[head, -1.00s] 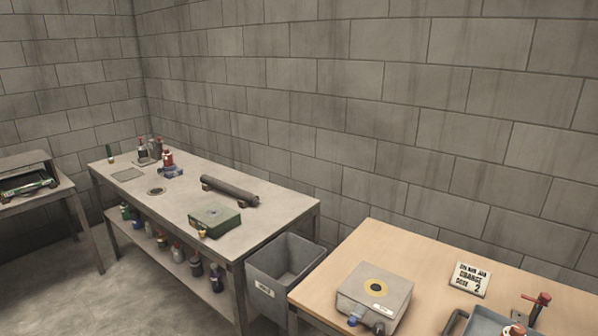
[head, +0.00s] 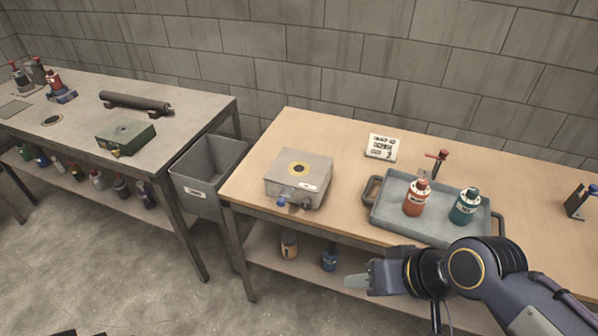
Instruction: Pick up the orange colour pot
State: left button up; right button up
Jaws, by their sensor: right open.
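An orange colour pot (head: 417,198) with a pale label stands upright in the grey tray (head: 395,222) on the wooden table. A teal pot (head: 465,206) stands to its right in the same tray. My right gripper (head: 356,281) comes in from the lower right and points left. It is open and empty, in front of the table's front edge, below and to the left of the orange pot and apart from it. My left gripper does not show.
A grey box with a yellow ring (head: 300,175) and a sign card (head: 381,147) are on the table. A pot with an orange-yellow band (head: 289,245) and a blue pot (head: 329,258) stand on the lower shelf. A grey bin (head: 205,180) stands between the tables.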

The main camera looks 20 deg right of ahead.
aim_at(416, 200)
jog(key=z, duration=1.55)
jog(key=i+l+u, duration=0.15)
jog(key=u, duration=0.3)
jog(key=i+l+u, duration=0.2)
jog(key=u, duration=0.25)
jog(key=i+l+u, duration=0.1)
jog(key=l+u, duration=0.2)
jog(key=u, duration=0.15)
